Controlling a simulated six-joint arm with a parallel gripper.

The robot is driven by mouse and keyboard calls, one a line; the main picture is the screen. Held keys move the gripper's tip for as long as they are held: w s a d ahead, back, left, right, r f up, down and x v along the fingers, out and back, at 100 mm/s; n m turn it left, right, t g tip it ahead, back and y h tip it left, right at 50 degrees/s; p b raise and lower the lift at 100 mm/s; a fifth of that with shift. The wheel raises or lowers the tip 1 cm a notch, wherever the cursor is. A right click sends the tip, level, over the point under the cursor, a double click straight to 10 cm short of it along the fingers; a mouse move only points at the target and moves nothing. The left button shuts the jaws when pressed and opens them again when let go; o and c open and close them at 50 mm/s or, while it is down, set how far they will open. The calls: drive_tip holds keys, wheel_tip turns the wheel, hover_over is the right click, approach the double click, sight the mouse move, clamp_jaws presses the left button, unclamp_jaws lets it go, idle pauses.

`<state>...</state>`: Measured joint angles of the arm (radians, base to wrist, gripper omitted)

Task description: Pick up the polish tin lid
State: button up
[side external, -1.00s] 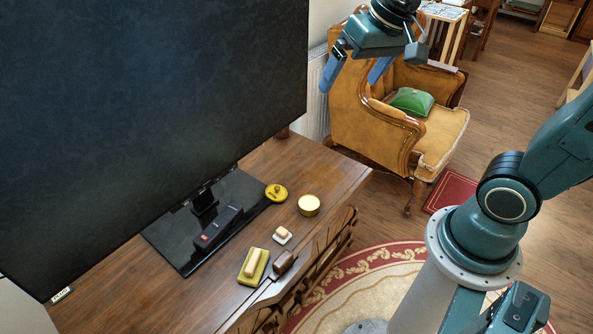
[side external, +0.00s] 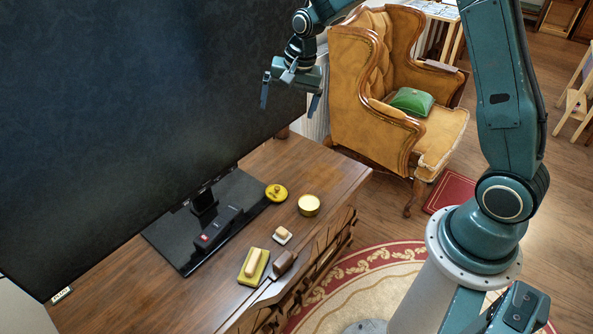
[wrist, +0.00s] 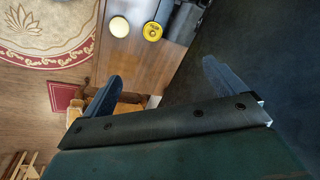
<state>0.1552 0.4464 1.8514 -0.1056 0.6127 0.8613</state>
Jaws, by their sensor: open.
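The polish tin lid (side external: 276,193) is a small round yellow disc with a darker raised middle. It lies on the wooden cabinet top at the right corner of the black stand base; it also shows in the wrist view (wrist: 152,32). My gripper (side external: 289,102) is open and empty, high above the back of the cabinet, well above the lid. Its two blue fingers (wrist: 163,72) are spread apart in the wrist view.
A large dark screen (side external: 140,110) stands on the black base (side external: 180,245), close to my gripper's left. A yellow dish with a brush-like block (side external: 253,265), a small pale block (side external: 282,235) and a dark wooden block (side external: 284,263) lie nearer the front. An armchair (side external: 360,80) stands behind.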

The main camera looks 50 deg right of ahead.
drive_tip(key=w+d+f+m, duration=0.2)
drive_tip(key=w+f+m, duration=0.15)
drive_tip(key=f, duration=0.85)
drive_tip(key=m+g, duration=0.1)
drive_tip(key=m, duration=0.1)
approach(277, 187)
drive_tip(key=shift+y, duration=0.4)
drive_tip(key=shift+w+f, duration=0.2)
drive_tip(key=shift+f, duration=0.95)
drive_tip(key=shift+w+f, duration=0.25)
drive_tip(key=shift+f, duration=0.95)
drive_tip(key=shift+f, duration=0.1)
drive_tip(key=shift+w+a+f, duration=0.1)
drive_tip(key=shift+w+f, duration=0.05)
drive_tip(key=shift+f, duration=1.1)
drive_tip(key=shift+w+a+f, duration=0.1)
drive_tip(key=shift+w+f, duration=0.05)
drive_tip(key=shift+f, duration=1.1)
drive_tip(key=c, duration=1)
